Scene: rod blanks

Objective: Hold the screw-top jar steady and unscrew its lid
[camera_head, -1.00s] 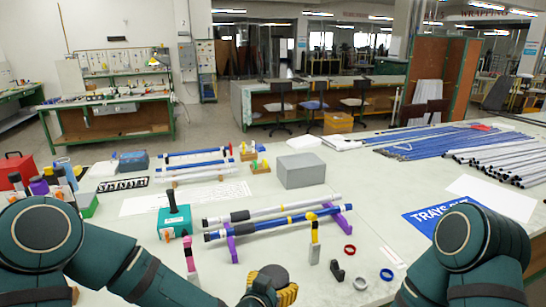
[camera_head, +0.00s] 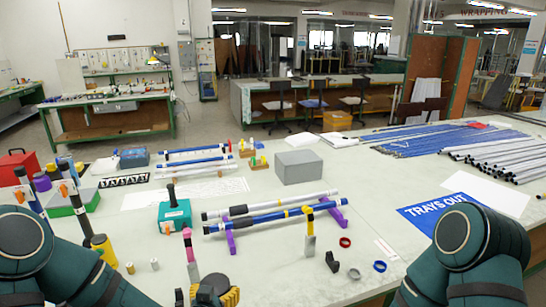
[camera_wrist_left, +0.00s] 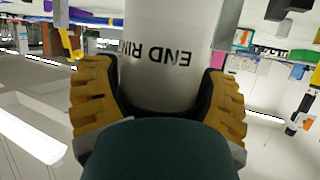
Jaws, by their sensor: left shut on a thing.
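The screw-top jar is most likely the white cylinder (camera_wrist_left: 165,70) with upside-down lettering "END RIN" in the left wrist view. My left gripper (camera_head: 216,296) has yellow ridged fingers and shows at the bottom edge of the head view. In the left wrist view its fingers (camera_wrist_left: 160,105) press on both sides of the white cylinder. A dark rounded piece (camera_head: 213,283) shows at the gripper in the head view; I cannot tell whether it is a lid or part of my gripper. The jar's ends are hidden or cut off. My right gripper is out of view.
Blue and white rods (camera_head: 270,211) lie on purple supports behind my left gripper. A teal block with a black handle (camera_head: 174,216), a yellow-topped stand (camera_head: 309,240), a black clip (camera_head: 331,262) and rings (camera_head: 354,273) stand nearby.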

